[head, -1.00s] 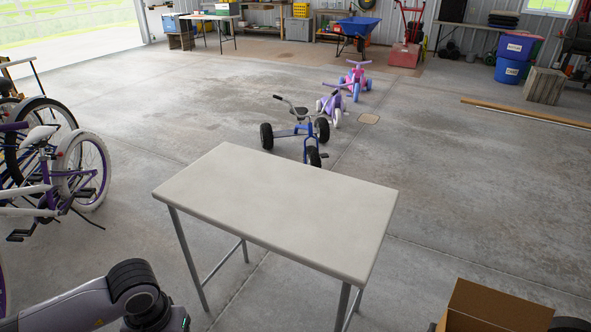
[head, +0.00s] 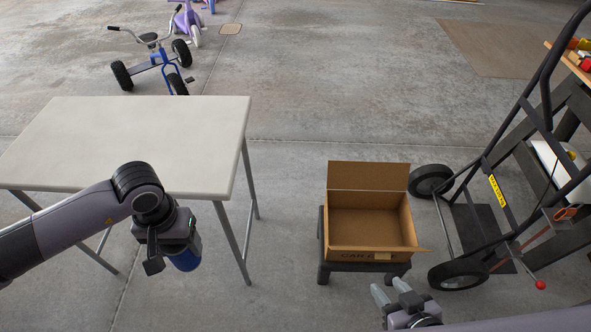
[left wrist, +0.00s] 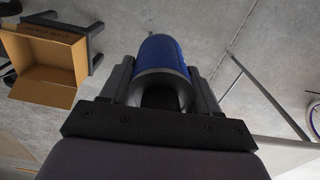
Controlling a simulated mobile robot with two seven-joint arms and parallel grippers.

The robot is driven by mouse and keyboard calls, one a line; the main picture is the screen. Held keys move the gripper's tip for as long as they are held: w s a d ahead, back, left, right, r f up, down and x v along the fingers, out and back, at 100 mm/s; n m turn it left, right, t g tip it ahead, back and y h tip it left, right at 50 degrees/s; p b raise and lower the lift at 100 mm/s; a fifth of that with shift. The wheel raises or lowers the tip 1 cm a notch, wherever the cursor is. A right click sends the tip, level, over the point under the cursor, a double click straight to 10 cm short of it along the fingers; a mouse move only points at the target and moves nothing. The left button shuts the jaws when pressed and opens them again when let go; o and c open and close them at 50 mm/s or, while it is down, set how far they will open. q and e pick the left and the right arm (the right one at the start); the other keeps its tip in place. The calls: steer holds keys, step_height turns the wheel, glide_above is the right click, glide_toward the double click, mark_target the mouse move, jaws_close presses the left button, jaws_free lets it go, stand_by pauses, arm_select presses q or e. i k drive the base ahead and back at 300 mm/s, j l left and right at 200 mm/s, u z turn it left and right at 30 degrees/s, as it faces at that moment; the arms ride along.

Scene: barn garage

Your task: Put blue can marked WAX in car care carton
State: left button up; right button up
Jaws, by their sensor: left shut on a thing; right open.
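My left gripper (head: 168,258) is shut on a blue can (head: 186,260) and holds it in the air just in front of the white table's right end. In the left wrist view the blue can (left wrist: 162,55) sits between both fingers; no WAX marking shows. The open cardboard carton (head: 366,251) stands on a dark low stool to the right of the can, its front print partly readable as "CAR". The carton also shows at the left in the left wrist view (left wrist: 45,86). It looks empty. My right gripper (head: 390,292) is open and empty, just in front of the carton.
The white table (head: 130,140) stands at the left, its top bare. A black hand truck (head: 490,210) and a dark shelf or bench are close to the carton's right. A tricycle (head: 155,65) stands behind the table. The floor between table and carton is clear.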

mark_target(376, 235)
steer(key=i+l+z, duration=0.1)
steer(key=l+z, duration=0.25)
steer(key=i+l+z, duration=0.1)
steer(key=z, duration=0.25)
steer(key=i+l+z, duration=0.35)
steer(key=l, duration=0.25)
steer(key=i+l, duration=0.5)
steer(key=i+l+z, duration=0.05)
